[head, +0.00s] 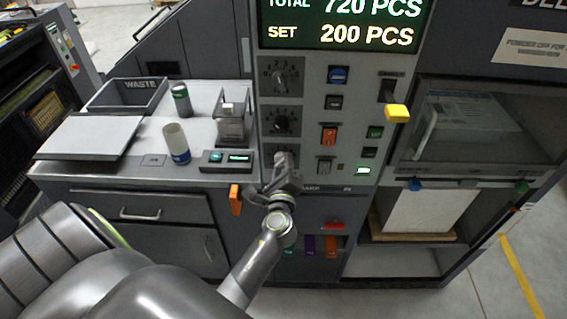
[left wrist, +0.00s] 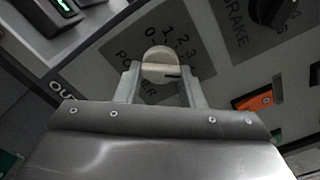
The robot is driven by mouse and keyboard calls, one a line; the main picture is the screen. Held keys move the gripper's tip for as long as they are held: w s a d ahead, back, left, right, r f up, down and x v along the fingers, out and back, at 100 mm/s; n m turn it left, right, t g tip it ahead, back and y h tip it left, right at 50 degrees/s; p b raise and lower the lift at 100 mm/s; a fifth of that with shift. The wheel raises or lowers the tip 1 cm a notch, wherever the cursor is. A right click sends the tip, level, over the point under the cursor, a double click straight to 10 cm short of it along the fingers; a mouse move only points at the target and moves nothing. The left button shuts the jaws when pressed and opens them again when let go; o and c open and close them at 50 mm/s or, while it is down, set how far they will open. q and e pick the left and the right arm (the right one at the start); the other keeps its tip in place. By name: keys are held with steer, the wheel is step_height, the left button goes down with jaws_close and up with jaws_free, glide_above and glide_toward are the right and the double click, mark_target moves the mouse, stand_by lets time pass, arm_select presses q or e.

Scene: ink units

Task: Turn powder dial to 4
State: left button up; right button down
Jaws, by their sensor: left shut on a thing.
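The powder dial (left wrist: 158,62) is a pale round knob on a dark plate marked "POWDER" with numbers around it. My left gripper (left wrist: 161,76) is shut on this knob, one finger on each side, in the left wrist view. A dark line on the knob runs toward the right of that picture; I cannot tell exactly which number it marks. In the head view my left gripper (head: 284,160) is at the lowest of three dials on the control panel, and its fingers cover most of the knob. My right gripper is not in view.
Two other dials (head: 283,77) (head: 283,122) sit above. Switches, including an orange one (head: 329,136), and a yellow knob (head: 397,113) are to the right. An orange handle (head: 235,199) hangs nearby. A clear container (head: 231,124) and a cup (head: 177,143) stand on the left counter.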

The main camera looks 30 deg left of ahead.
arm_select(q)
steer(key=shift+r+m, duration=0.15)
steer(key=shift+m, duration=0.45)
steer(key=o, duration=1)
steer(key=shift+a, duration=0.1)
